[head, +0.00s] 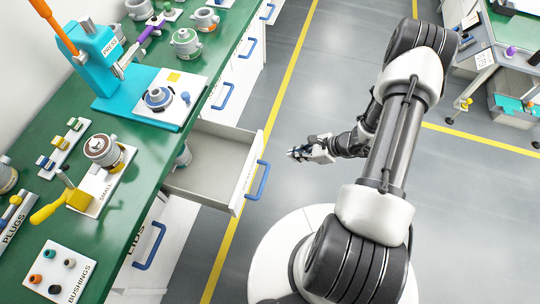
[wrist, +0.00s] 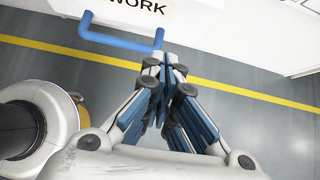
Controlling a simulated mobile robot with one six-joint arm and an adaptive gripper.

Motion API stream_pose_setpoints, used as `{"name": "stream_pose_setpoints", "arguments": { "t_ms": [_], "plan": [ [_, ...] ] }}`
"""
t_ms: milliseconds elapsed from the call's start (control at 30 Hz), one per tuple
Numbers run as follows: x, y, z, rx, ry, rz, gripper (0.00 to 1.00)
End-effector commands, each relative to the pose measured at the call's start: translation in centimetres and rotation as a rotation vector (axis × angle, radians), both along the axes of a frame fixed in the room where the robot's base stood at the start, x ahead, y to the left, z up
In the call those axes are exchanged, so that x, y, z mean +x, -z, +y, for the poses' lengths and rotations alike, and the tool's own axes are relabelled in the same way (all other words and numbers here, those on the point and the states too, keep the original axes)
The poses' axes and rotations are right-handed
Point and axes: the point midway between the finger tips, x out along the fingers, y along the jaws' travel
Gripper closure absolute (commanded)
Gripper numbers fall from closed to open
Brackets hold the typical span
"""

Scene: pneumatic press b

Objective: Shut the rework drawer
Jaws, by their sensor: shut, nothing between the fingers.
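The rework drawer (head: 205,180) stands pulled out from the green bench in the head view. Its white front faces right and has a blue bar handle (head: 257,181). In the wrist view the drawer front (wrist: 205,15) shows part of a label reading "WORK", with the blue handle (wrist: 120,38) beside it. My gripper (head: 293,153) is shut and empty, to the right of the drawer front in the head view. In the wrist view its fingertips (wrist: 164,62) are near the right end of the handle; I cannot tell whether they touch it.
The green bench top (head: 135,190) carries a teal press (head: 108,75), fixtures and a bushings board (head: 58,272). Other drawers with blue handles (head: 222,97) sit in the bench front. The grey floor is clear around my gripper. Another bench (head: 510,55) stands at the right.

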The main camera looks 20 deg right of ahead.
Motion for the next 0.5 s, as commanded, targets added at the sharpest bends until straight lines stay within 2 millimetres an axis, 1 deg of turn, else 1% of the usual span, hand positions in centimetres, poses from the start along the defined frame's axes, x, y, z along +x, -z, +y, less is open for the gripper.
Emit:
{"name": "stream_pose_setpoints", "arguments": {
  "t_ms": [33, 167, 267, 500],
  "plan": [
    [-0.1, 0.5, 0.0, 0.005, 0.012, 0.006, 1.0],
    [0.3, 1.4, 0.5, 0.007, 0.017, 0.009, 1.0],
    [0.9, 2.6, 1.5, 0.007, 0.014, 0.009, 1.0],
    [3.0, 6.4, 4.5, 0.007, 0.011, 0.009, 1.0]
  ]
}}
